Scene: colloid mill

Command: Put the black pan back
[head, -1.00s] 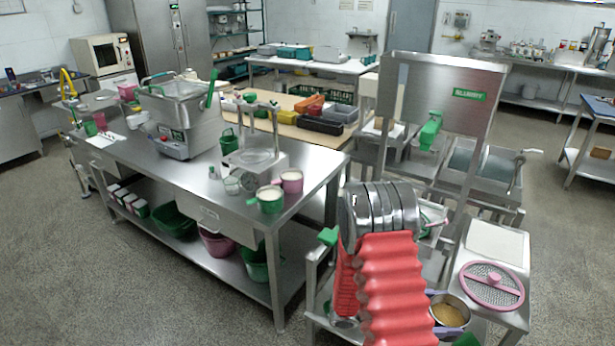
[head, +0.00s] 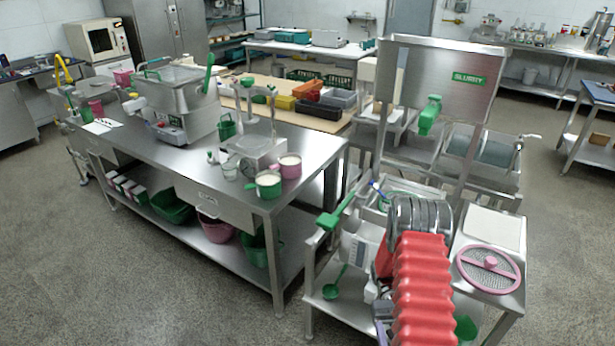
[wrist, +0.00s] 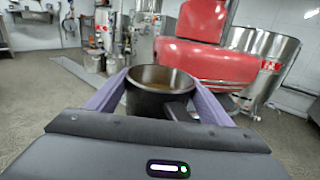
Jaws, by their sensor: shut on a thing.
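In the wrist view, my gripper (wrist: 160,95) has its two purple fingers on either side of the black pan (wrist: 146,102) and is shut on it. The pan is dark outside, with a bare metal inner wall. It looks about upright, and its stubby dark handle points toward the camera. Something brownish shows inside it. In the head view now, the pan and my gripper are hidden behind my red-sleeved arm.
A steel stand (head: 310,270) at the lower right holds a green ladle (head: 335,285) and a pink-rimmed sieve lid (head: 488,268). The long steel table (head: 120,150) is on the left. The wrist view shows a steel hopper (wrist: 265,60) and a red body (wrist: 200,65) close behind the pan.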

